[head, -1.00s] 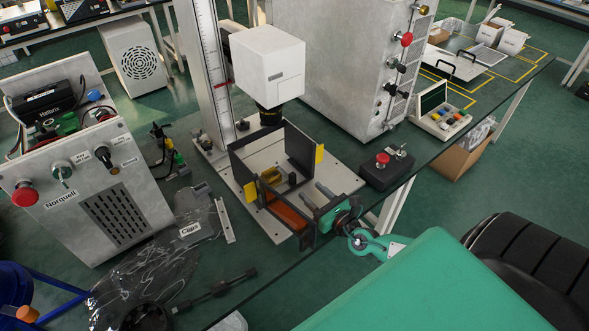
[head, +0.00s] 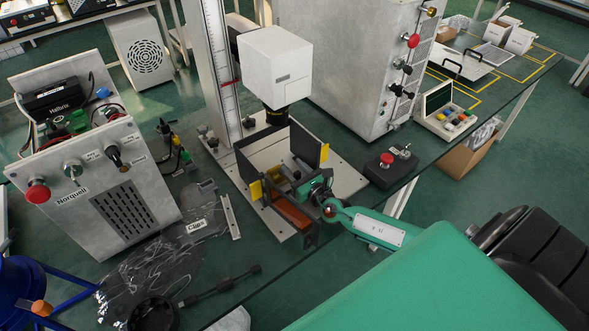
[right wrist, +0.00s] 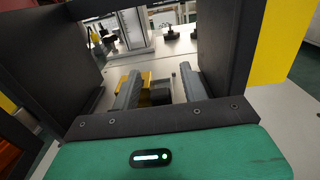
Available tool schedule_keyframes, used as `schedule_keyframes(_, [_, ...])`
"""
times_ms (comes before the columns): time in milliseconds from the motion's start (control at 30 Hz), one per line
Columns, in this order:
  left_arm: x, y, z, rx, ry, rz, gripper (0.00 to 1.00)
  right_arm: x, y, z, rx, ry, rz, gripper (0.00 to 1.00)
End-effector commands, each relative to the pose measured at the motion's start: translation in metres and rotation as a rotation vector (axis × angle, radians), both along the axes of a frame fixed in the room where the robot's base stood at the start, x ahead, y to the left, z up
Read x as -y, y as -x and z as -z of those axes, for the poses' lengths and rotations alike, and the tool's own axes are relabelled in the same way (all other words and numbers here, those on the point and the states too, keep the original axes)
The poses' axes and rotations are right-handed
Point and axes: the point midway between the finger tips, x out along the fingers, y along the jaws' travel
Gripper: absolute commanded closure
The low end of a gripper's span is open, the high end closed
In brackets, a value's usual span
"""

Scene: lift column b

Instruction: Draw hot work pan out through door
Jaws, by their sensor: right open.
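A dark-walled enclosure (head: 307,145) with yellow edge pieces and an orange panel (head: 291,214) stands on a pale plate below the white boxy head of a column. My right gripper (right wrist: 161,72) is open and reaches in between dark walls. In the right wrist view its grey fingers stand either side of a small yellow-and-grey piece (right wrist: 158,88), possibly part of the hot work pan; contact is not clear. The yellow piece also shows inside the enclosure in the head view (head: 283,184). The pan's outline is mostly hidden. My left gripper is out of view.
A control box with a red button (head: 386,159) sits right of the enclosure. The Norquell unit (head: 105,185) and clear plastic bag (head: 150,275) are left. A tall grey cabinet (head: 370,60) stands behind. The table's front edge runs beneath my right arm.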

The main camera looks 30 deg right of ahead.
Motion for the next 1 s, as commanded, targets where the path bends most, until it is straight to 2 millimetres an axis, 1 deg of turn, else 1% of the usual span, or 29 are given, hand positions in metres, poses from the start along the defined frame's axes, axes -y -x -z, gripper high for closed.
schedule_keyframes(167, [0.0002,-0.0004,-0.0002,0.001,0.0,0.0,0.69,-0.0001,0.0,0.0002,0.0,0.0,0.0,0.55])
schedule_keyframes(200, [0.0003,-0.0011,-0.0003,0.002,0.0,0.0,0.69,-0.0001,0.0,0.0002,0.0,0.0,0.0,0.59])
schedule_keyframes(267, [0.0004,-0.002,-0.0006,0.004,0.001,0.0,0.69,-0.0001,0.0001,0.0002,0.0,0.0,0.0,0.71])
schedule_keyframes(400, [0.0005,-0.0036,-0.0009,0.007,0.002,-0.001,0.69,-0.0001,0.0001,0.0001,0.0,-0.001,0.0,0.99])
schedule_keyframes(433, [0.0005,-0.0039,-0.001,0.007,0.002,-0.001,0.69,-0.0001,0.0001,0.0001,0.0,-0.001,0.0,1.0])
schedule_keyframes(1000, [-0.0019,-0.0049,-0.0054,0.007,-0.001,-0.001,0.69,0.0003,-0.0005,-0.0076,0.004,-0.001,0.001,1.0])
